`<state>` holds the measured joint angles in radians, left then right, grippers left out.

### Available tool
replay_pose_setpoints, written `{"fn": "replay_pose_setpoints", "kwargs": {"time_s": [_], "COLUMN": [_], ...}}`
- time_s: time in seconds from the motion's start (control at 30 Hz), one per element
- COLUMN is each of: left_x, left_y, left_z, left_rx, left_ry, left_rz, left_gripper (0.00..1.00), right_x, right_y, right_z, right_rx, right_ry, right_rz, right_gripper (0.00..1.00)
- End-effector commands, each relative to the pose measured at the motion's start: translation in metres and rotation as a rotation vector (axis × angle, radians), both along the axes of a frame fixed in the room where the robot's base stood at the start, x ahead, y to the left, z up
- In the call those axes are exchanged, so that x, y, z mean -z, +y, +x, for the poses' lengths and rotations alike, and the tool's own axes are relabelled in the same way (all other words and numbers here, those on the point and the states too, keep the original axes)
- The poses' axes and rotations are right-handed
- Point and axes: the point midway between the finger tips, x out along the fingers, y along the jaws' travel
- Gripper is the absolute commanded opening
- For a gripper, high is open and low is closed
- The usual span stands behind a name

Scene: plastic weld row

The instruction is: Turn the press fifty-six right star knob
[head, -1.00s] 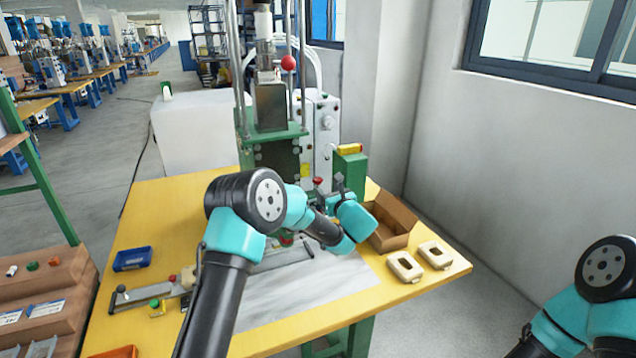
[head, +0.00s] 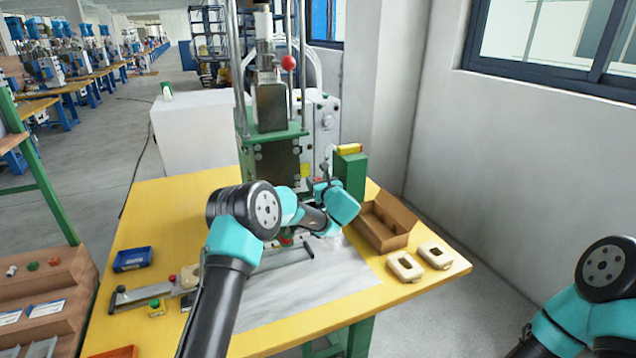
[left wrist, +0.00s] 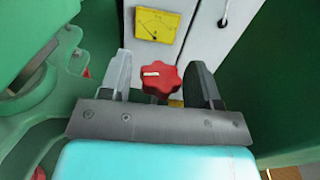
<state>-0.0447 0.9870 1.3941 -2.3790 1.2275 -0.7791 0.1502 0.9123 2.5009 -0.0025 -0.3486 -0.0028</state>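The red star knob (left wrist: 161,80) shows in the left wrist view, with a pale mark on its face, below a yellow gauge on a pale panel. My left gripper (left wrist: 160,75) is open, one finger on each side of the knob, with visible gaps to it. I cannot tell how deep the fingers reach. In the head view my left gripper (head: 322,176) is at the press (head: 272,150), beside its green block, and the knob is mostly hidden there. Of my right arm only links show at the lower right; its gripper is out of view.
The yellow gauge (left wrist: 158,24) sits just above the knob. An open cardboard box (head: 385,222) and two cream parts (head: 405,266) are at the table's right. A blue bin (head: 132,259) and a metal rail (head: 140,295) are at left. The metal plate (head: 310,293) has bare room in front.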

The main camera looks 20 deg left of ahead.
Motion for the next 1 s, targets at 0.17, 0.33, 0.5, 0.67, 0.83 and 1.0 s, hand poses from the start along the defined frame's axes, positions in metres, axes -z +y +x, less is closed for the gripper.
{"fn": "replay_pose_setpoints", "kwargs": {"time_s": [0.17,0.33,0.5,0.67,0.83,1.0], "left_x": [0.0,0.0,0.0,-0.0002,-0.0008,0.0001], "left_y": [0.0,-0.0001,-0.0001,0.0009,0.0017,-0.0001], "left_z": [-0.0001,-0.0002,-0.0002,-0.0001,-0.0002,-0.0002], "left_rx": [0.0,0.0,0.0,0.029,0.104,0.137], "left_ry": [0.0,0.0,0.0,-0.001,-0.002,0.001], "left_rz": [0.0,0.0,0.0,0.001,0.001,-0.001], "left_gripper": [0.39,0.23,0.15,0.15,0.15,0.15], "right_x": [0.0,0.0,0.0,0.0,0.0,0.0], "right_y": [0.0,0.0,0.0,0.0,0.0,0.0], "right_z": [0.0,0.0,0.0,0.0,0.0,0.0], "right_rx": [0.0,0.0,0.0,0.0,0.0,0.0], "right_ry": [0.0,0.0,0.0,0.0,0.0,0.0], "right_rz": [0.0,0.0,0.0,0.0,0.0,0.0], "right_gripper": [1.0,1.0,1.0,1.0,1.0,1.0]}}
